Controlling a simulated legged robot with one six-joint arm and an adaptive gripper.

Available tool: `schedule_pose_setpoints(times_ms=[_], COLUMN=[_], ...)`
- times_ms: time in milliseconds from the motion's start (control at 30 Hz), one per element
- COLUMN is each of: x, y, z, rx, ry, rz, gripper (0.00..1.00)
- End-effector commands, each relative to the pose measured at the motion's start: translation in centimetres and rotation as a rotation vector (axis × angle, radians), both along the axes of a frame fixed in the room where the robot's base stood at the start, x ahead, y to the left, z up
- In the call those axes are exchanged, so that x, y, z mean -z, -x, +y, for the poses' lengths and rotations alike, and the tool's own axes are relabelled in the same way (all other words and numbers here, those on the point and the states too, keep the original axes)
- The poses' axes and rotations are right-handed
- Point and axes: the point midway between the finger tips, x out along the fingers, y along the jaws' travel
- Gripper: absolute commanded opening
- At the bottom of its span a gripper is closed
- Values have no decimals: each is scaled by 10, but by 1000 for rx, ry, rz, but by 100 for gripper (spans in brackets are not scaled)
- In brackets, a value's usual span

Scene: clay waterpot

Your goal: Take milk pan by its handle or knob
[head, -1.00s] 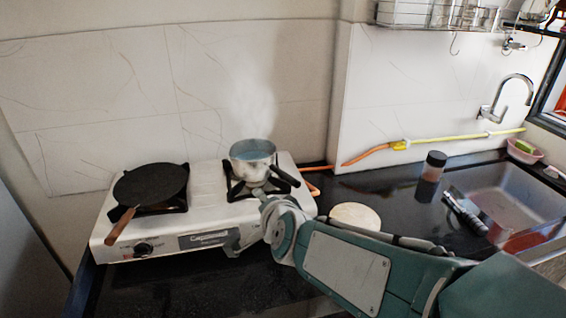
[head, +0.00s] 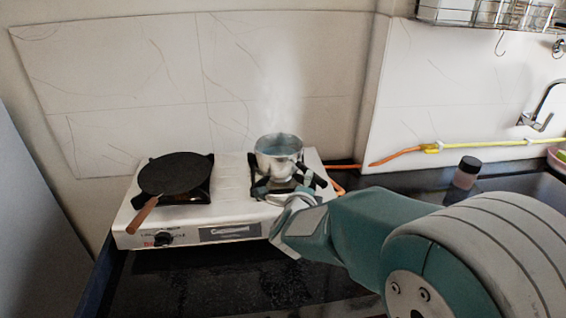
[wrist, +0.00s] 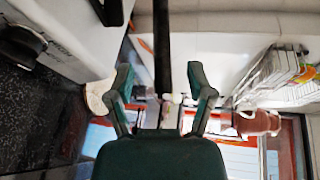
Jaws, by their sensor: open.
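The milk pan (head: 279,160) is a small silver pot with bluish contents, upright on the right burner of the white stove (head: 228,222), with faint steam above it. My gripper (wrist: 160,72) is open, its two dark green fingers spread apart in the wrist view. A long dark bar (wrist: 162,45), which looks like the pan's handle, runs down between the fingers, with a gap on both sides. In the head view my wrist is just in front of the pan and partly covers the burner. The fingertips are hard to make out there.
A black flat pan (head: 176,174) with a brown handle sits on the left burner. A dark-lidded jar (head: 467,172) stands on the black counter to the right. An orange and yellow hose (head: 405,153) runs along the wall. The counter front is clear.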

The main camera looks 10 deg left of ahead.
Motion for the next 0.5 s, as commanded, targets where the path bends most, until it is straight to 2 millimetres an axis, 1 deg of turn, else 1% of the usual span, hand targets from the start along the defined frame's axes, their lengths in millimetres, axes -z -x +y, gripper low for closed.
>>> schedule_pose_setpoints(times_ms=[167,300,400,500], x=[4,8,10,11], y=[-18,-40,-50,-53], z=[-6,-9,-9,-9], rx=[2,2,1,1], ry=[-2,0,0,1], rz=[2,2,2,1], gripper=[69,69,69,69])
